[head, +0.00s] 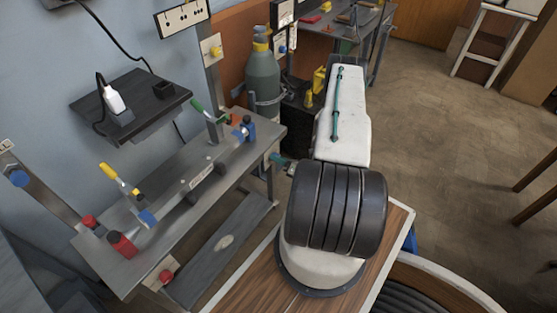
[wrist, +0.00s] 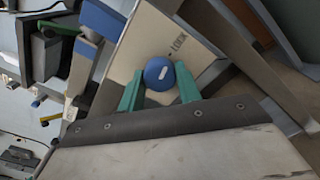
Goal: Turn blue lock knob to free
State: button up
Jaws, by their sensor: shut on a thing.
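The blue lock knob (wrist: 159,72) sits on a pale metal plate (wrist: 160,35) in the wrist view. It is round, with a short white mark slanting up to the right. The word LOCK is printed on the plate above and right of it. My gripper (wrist: 160,78) has its two green fingers on either side of the knob, shut on it. In the head view my gripper (head: 278,159) is at the side of the workbench, past my dark ribbed arm joint. I cannot make out the knob between the fingers there.
A metal workbench (head: 165,225) holds a clamped frame bar, green and yellow handled tools and red blocks. A grey gas cylinder (head: 262,78) stands behind it. Open floor (head: 450,130) lies to the right.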

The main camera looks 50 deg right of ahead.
jog(key=n, duration=3.3)
jog(key=shift+n, duration=0.3)
jog(key=o, duration=1)
jog(key=shift+s+d, duration=0.1)
jog(key=shift+s, duration=0.05)
